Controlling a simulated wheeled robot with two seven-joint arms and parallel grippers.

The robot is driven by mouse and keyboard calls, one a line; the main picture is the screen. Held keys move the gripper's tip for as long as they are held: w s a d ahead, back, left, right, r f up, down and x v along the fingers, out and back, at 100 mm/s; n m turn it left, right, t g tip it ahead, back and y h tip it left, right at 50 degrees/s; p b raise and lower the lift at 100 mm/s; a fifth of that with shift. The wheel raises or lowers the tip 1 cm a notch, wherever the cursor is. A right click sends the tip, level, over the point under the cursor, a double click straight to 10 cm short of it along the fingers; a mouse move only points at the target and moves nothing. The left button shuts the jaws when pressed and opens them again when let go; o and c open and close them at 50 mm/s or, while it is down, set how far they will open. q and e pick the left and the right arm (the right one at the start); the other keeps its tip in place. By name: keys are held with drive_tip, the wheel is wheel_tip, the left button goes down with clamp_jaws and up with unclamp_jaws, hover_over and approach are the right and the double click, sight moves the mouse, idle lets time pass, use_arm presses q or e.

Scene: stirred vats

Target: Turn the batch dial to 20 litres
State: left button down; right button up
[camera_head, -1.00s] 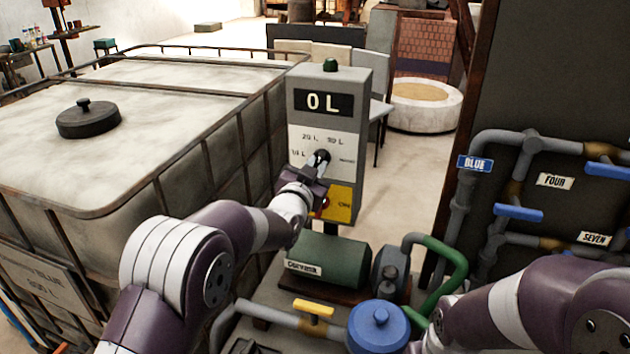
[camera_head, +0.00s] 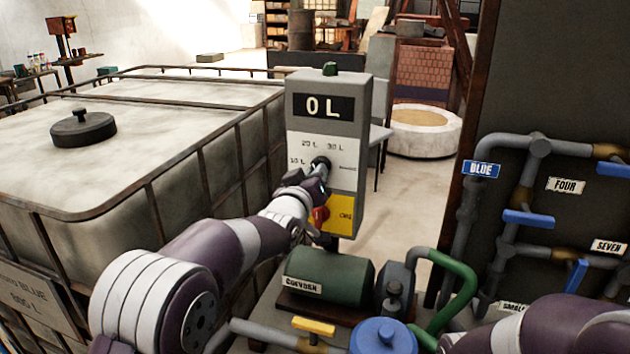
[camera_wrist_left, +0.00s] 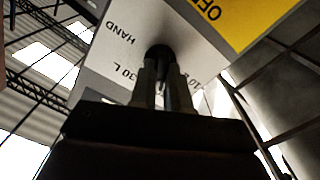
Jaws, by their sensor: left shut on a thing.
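The control box (camera_head: 340,95) stands on a post beside the large tank, its display reading "0 L". Its white panel carries the labels 10 L, 20 L and 30 L around the black batch dial (camera_head: 320,164), with a small label at the right. My left gripper (camera_head: 318,172) is shut on the dial. In the left wrist view the two fingers (camera_wrist_left: 166,85) grip the dial (camera_wrist_left: 160,54), with HAND and 30 L legible nearby. The fingers hide much of the dial, so I cannot tell which mark it points at. My right arm shows at the lower right, its gripper out of frame.
A red knob (camera_head: 320,214) sits on the yellow panel just below my left gripper. A green motor (camera_head: 328,280) and a blue-topped pump (camera_head: 381,338) stand below. The caged tank (camera_head: 190,150) is at the left. Pipes with blue handles (camera_head: 528,218) are at the right.

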use_arm(q)
drive_tip(key=shift+r+n, duration=0.1)
drive_tip(key=shift+n, duration=0.2)
idle(0.4)
drive_tip(key=c, duration=1.1)
unclamp_jaws()
drive_tip(key=shift+s, duration=0.1)
drive_tip(key=b+v, duration=0.3)
drive_tip(key=v, duration=0.9)
drive_tip(key=shift+s, duration=0.25)
drive_tip(key=shift+a, duration=0.15)
